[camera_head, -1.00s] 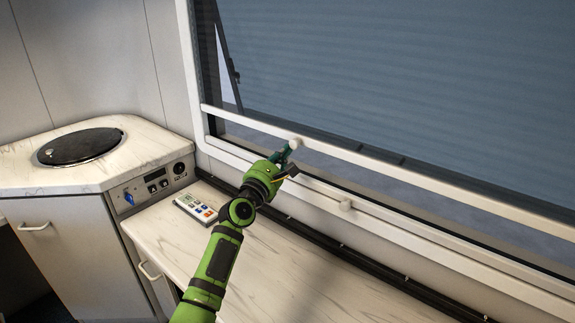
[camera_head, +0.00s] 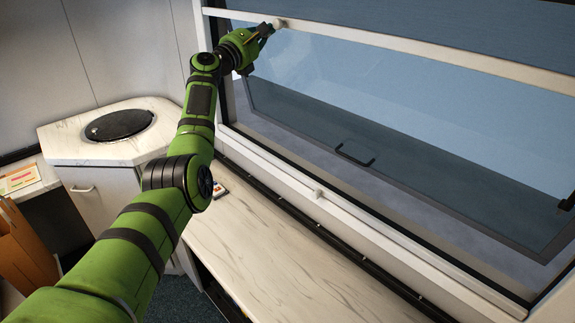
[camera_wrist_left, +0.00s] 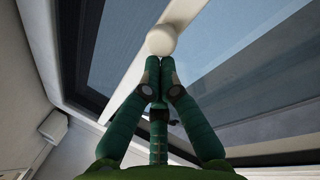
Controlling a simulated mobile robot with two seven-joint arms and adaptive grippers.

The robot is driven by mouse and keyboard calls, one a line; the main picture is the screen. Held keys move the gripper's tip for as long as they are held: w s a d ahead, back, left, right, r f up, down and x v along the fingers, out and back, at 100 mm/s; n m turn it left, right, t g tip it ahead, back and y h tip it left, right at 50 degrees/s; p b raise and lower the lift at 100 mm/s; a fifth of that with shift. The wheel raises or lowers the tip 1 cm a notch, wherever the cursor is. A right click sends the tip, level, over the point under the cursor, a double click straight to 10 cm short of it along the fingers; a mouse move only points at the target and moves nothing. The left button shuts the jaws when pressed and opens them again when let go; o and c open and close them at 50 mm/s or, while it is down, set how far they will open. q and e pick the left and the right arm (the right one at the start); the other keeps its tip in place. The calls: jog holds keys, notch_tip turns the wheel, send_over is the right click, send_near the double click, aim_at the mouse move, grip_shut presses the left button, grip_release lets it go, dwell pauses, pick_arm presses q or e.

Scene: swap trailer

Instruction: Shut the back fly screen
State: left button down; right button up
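The window's white cross bar (camera_head: 400,44) carries a round white knob (camera_head: 278,23) near its left end. The bar spans the window high up, with a bluish sheet (camera_head: 460,22) above it and the tilted window pane (camera_head: 420,160) showing below. My left gripper (camera_head: 268,30) is at the knob. In the left wrist view the knob (camera_wrist_left: 161,40) sits just beyond the green fingertips (camera_wrist_left: 160,62), which are close together and seem to touch it; it is not clearly between them. My right gripper is out of view.
A second small knob (camera_head: 318,193) sits on the window's lower rail. The marble-look counter (camera_head: 290,265) below is mostly clear, with a remote (camera_head: 220,190) partly behind my arm. A corner unit with a dark round lid (camera_head: 120,124) stands at the left.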

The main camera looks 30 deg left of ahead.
pick_arm(q)
notch_tip(320, 180, up, 11)
jog(key=p, duration=0.6)
jog(key=shift+d, duration=0.25)
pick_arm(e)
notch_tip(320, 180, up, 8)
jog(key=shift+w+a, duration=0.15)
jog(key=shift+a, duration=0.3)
pick_arm(q)
jog(key=shift+w+r, duration=0.1)
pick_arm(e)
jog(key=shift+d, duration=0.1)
